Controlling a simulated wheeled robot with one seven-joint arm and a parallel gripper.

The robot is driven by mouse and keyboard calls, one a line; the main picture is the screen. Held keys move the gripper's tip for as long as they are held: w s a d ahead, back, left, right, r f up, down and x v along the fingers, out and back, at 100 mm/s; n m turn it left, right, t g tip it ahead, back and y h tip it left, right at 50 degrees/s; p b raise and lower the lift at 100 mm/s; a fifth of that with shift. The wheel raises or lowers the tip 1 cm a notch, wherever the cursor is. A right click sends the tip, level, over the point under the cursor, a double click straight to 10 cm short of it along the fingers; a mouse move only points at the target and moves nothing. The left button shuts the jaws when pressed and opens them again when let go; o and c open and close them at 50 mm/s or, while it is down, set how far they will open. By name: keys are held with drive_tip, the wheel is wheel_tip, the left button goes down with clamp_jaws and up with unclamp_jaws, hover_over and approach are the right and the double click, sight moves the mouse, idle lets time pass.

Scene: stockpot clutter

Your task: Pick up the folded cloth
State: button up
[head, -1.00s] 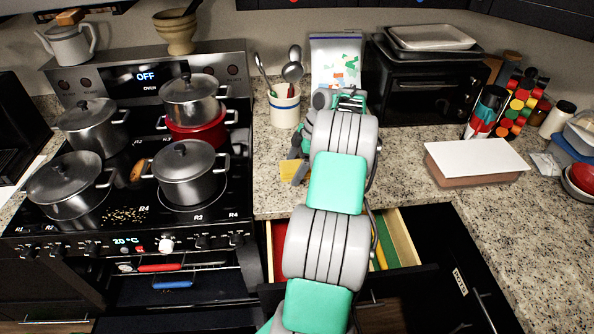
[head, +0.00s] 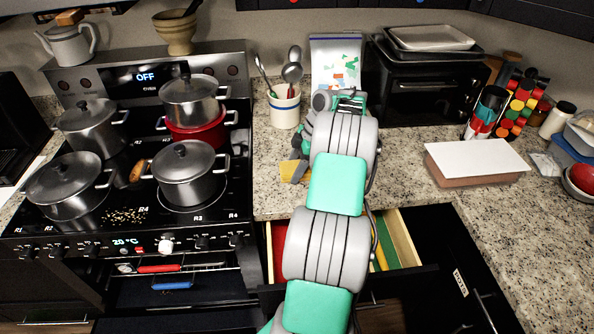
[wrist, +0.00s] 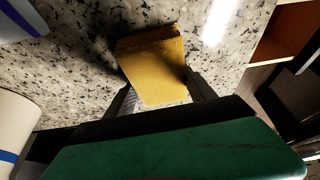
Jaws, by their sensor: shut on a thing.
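The folded cloth (wrist: 152,62) is yellow and lies between the two dark fingers of my gripper (wrist: 160,82) in the wrist view. My gripper is shut on it. Its folded layers show at the far edge, with the speckled counter behind it. I cannot tell whether it still touches the counter.
A utensil crock (head: 285,108) stands behind the cloth, left of my wrist. The stove with several pots (head: 185,172) is to the left. An open drawer (head: 402,238) lies below my arm.

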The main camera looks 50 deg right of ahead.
sight(290, 168)
drive_tip(key=c, duration=0.3)
drive_tip(key=shift+c, duration=0.2)
drive_tip(key=shift+r, duration=0.5)
wheel_tip(290, 168, up, 3)
drive_tip(key=shift+s+a+f, duration=0.1)
drive_tip(key=shift+s, duration=0.05)
drive_tip(key=s+a+r+b, duration=0.3)
drive_tip(key=s+a+r, duration=0.5)
drive_tip(key=a+r, duration=0.1)
drive_tip(key=shift+s+a+r, duration=0.25)
drive_tip(key=shift+s+a, duration=0.15)
drive_tip(key=shift+a, duration=0.4)
